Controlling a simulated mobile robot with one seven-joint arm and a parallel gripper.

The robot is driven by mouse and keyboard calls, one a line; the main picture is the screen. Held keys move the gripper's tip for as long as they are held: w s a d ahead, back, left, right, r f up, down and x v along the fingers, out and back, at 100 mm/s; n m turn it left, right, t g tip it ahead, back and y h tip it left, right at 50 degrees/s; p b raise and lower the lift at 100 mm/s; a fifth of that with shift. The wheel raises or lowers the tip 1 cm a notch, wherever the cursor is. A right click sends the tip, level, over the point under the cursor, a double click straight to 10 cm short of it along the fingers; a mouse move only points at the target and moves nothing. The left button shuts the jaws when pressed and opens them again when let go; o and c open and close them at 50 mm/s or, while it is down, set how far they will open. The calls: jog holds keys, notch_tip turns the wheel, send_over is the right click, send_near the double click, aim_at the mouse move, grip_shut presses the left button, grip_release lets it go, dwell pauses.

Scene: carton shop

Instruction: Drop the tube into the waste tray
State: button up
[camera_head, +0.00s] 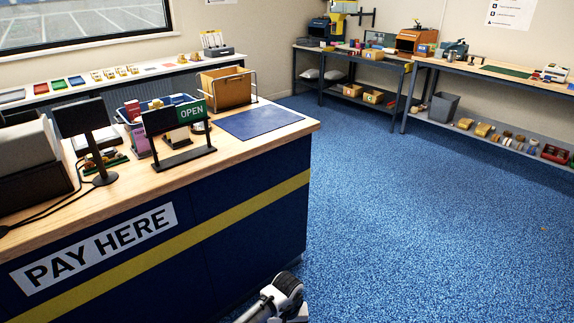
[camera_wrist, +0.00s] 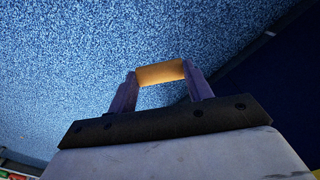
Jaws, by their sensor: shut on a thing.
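My gripper (camera_wrist: 160,76) shows in the wrist view, its two fingers shut on a short tan-orange tube (camera_wrist: 161,71). The tube lies crosswise between the fingertips, with blue floor beyond it. In the head view only part of my arm shows at the bottom edge, beside the counter's near corner; the tube cannot be made out there. I cannot tell for sure which container is the waste tray.
The pay counter (camera_head: 255,185) fills the left. On it stand a brown carton in a wire rack (camera_head: 226,88), a filled crate (camera_head: 138,140), an OPEN sign (camera_head: 191,112) and a blue mat (camera_head: 258,122). A grey bin (camera_head: 444,107) stands under the back-right bench. Blue floor (camera_head: 420,220) is clear.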

jog(key=f, duration=0.1)
jog(key=s+f, duration=0.1)
jog(key=f, duration=0.1)
jog(key=shift+s+m, duration=0.2)
jog(key=shift+m, duration=0.2)
dwell(0.3)
